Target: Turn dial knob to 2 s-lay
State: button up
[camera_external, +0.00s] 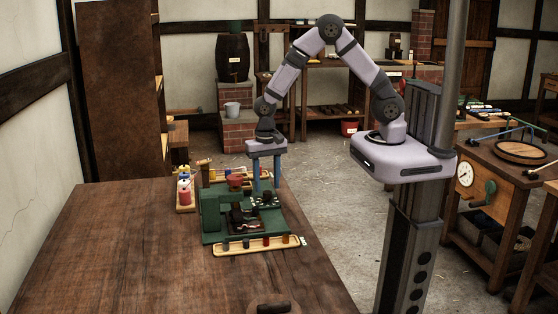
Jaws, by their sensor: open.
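A green machine (212,222) stands on the wooden bench, with dark parts and small knobs on its top. A red round piece (235,181) sits near its back. I cannot tell which knob is the dial knob, and no dial markings can be read at this size. My gripper (266,186) points straight down over the right back part of the machine. Its two blue-grey fingers are apart, with nothing seen between them. The fingertips are close to the machine's top, near small dark knobs; I cannot tell whether they touch.
A light wooden tray (230,250) with several small pegs lies in front of the machine. The bench (120,255) is mostly clear at left and front. A dark round object (272,308) lies at the near edge.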

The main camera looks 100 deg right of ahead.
aim_at(267, 196)
jog(key=shift+f, duration=1.2)
jog(key=c, duration=1)
jog(key=shift+c, duration=0.2)
